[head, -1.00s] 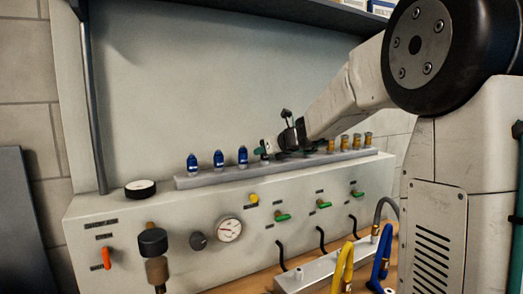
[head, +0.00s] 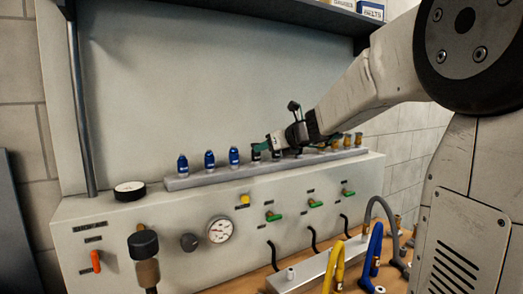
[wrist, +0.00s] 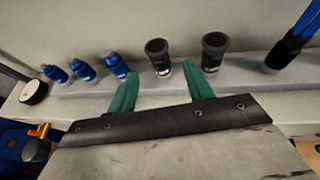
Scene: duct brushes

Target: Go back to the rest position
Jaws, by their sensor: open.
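My gripper (wrist: 161,72) is open, with two green fingers spread apart in the wrist view. Nothing is held between them. In the head view my gripper (head: 268,145) is at the middle of the grey rail (head: 215,177). Two black hollow fittings (wrist: 157,56) (wrist: 213,50) stand upright on the rail beyond the fingertips; one appears between the fingers, the other beyond the right finger. I cannot tell exact clearance. Several blue fittings (head: 209,160) stand to the left, and several brass ones (head: 347,141) to the right, partly hidden by my arm.
The rail sits on a pale panel with a gauge (head: 220,230), green levers (head: 315,204) and an orange lever (head: 96,261). Yellow (head: 340,265) and blue hoses (head: 374,250) stand in front. A dark shelf (head: 290,14) hangs above.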

